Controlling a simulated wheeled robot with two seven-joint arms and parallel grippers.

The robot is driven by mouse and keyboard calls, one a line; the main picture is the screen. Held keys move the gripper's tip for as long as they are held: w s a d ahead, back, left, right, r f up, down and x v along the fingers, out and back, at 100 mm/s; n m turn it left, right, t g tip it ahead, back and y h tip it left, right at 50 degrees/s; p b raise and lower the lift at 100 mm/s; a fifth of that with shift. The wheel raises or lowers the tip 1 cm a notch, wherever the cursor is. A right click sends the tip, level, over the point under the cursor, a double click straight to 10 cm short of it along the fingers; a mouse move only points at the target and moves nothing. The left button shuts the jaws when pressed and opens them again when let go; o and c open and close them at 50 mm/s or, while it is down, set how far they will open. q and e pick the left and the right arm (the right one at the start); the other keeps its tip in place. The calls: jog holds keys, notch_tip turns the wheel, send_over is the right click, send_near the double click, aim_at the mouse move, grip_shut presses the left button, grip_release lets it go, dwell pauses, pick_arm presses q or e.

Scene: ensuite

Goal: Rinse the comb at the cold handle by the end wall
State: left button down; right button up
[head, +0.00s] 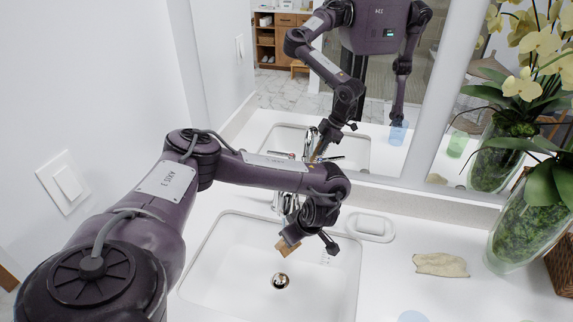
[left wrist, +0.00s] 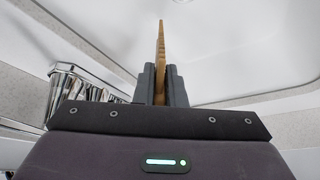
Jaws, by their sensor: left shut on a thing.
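My left gripper (head: 308,243) is shut on the brown comb (head: 284,247), holding it above the white sink basin (head: 205,270). In the left wrist view the comb (left wrist: 160,50) stands edge-on between the two fingers (left wrist: 163,88). The chrome tap (head: 286,203) is at the back of the basin, partly covered by my left forearm and wrist. Chrome tap parts (left wrist: 75,90) also show left of the gripper in the wrist view. I cannot make out the handle by the end wall clearly, or whether water runs. My right gripper is not directly in view.
A white end wall (head: 75,90) with a switch is at left. A soap dish (head: 370,227), beige cloth (head: 440,264) and glass orchid vase (head: 518,235) stand right of the basin. A pale blue round thing (head: 413,316) shows at the bottom edge. A mirror (head: 285,95) is behind.

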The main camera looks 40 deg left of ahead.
pick_arm(q)
jog(key=shift+w+d, duration=0.1)
jog(key=shift+w, duration=0.05)
jog(key=shift+w+d, duration=0.25)
jog(key=shift+w, duration=0.15)
jog(key=shift+s+d+r+p, duration=0.1)
jog(key=shift+s+d+p, duration=0.55)
jog(key=shift+d, duration=0.2)
jog(key=shift+s+d+p, duration=0.5)
jog(key=shift+d+p, duration=0.05)
jog(key=shift+d, duration=0.3)
jog(key=shift+s+d+p, duration=0.55)
jog(key=shift+d+p, duration=0.05)
jog(key=shift+d, duration=0.25)
jog(key=shift+s+d+p, duration=0.5)
jog(key=shift+d+p, duration=0.05)
jog(key=shift+d, duration=0.3)
